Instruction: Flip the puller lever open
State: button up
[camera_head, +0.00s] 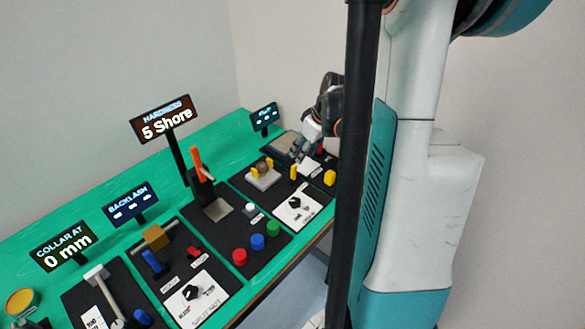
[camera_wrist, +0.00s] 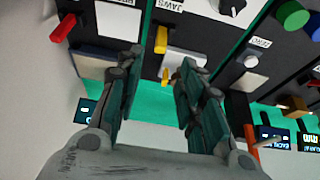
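No readable label names the puller lever, so I cannot tell which handle it is. The sign "COLLAR AT 0 mm" (camera_head: 64,250) stands at the left in the head view, behind a black panel with a grey-topped lever (camera_head: 97,273). An orange upright lever (camera_head: 198,165) stands before the "5 Shore" sign (camera_head: 166,119). A red handle (camera_wrist: 63,27) shows at the upper left in the wrist view. My gripper (camera_head: 305,147) is over the far right end of the bench. In the wrist view my gripper (camera_wrist: 161,60) is open, with nothing held between the fingers.
The green bench (camera_head: 215,135) carries several black panels. Red (camera_head: 240,257), blue (camera_head: 258,242) and green buttons, yellow knobs (camera_head: 330,177) and black dials (camera_head: 190,292) stand up from them. A "BACKLASH" sign (camera_head: 131,203) stands along the back.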

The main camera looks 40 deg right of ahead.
aim_at(294, 165)
jog(key=b+x, duration=0.3)
jog(key=x, duration=0.7)
grip_shut()
